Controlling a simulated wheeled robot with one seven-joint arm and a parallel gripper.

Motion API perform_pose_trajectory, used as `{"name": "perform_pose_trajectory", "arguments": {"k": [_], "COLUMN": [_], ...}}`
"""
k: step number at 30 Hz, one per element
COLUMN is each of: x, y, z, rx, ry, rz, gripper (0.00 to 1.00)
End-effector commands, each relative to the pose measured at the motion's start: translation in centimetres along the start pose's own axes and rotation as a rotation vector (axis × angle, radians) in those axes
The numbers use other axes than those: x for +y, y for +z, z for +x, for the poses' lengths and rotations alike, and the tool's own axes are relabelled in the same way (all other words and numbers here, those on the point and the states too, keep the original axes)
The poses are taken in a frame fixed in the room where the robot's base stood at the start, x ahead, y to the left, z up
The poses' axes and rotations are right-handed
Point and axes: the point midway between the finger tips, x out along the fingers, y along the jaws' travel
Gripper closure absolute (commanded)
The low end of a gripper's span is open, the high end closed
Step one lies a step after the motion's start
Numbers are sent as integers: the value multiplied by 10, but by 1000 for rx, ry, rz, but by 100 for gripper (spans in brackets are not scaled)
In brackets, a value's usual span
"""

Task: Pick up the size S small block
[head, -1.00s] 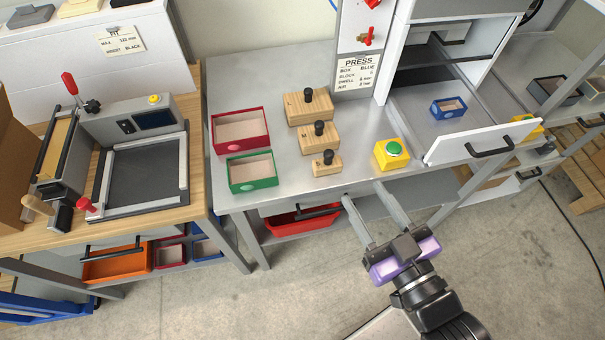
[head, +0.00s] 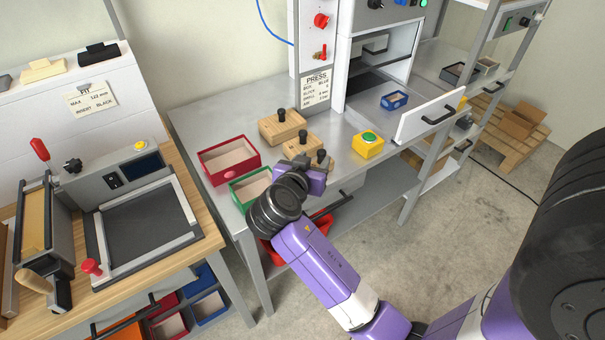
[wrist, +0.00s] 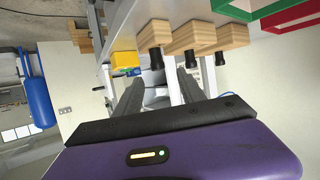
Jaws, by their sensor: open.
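The size S small block, wooden with a black knob, is the smallest of three. In the head view it is mostly hidden behind my gripper (head: 312,176); its black knob (head: 321,156) shows just past the gripper. In the wrist view the small block (wrist: 151,33) is the leftmost of the row, with its knob pointing down in the picture. My gripper (wrist: 158,85) is open and empty. The knob appears ahead of the gap between the two fingers, not between them. The fingertips are hidden in the head view.
The middle block (head: 302,146) and large block (head: 282,126) stand behind the small one. A red bin (head: 228,158) and a green bin (head: 240,188) are to the left. A yellow button box (head: 367,145) is to the right.

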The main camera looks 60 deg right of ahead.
Motion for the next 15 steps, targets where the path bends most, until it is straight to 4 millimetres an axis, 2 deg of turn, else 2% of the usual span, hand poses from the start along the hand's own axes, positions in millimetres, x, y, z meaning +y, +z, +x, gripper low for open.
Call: {"name": "perform_pose_trajectory", "arguments": {"k": [5, 15], "x": [5, 4], "y": [3, 7], "z": [9, 47], "rx": [-12, -14], "ry": [20, 18], "rz": [41, 37], "gripper": [53, 53]}}
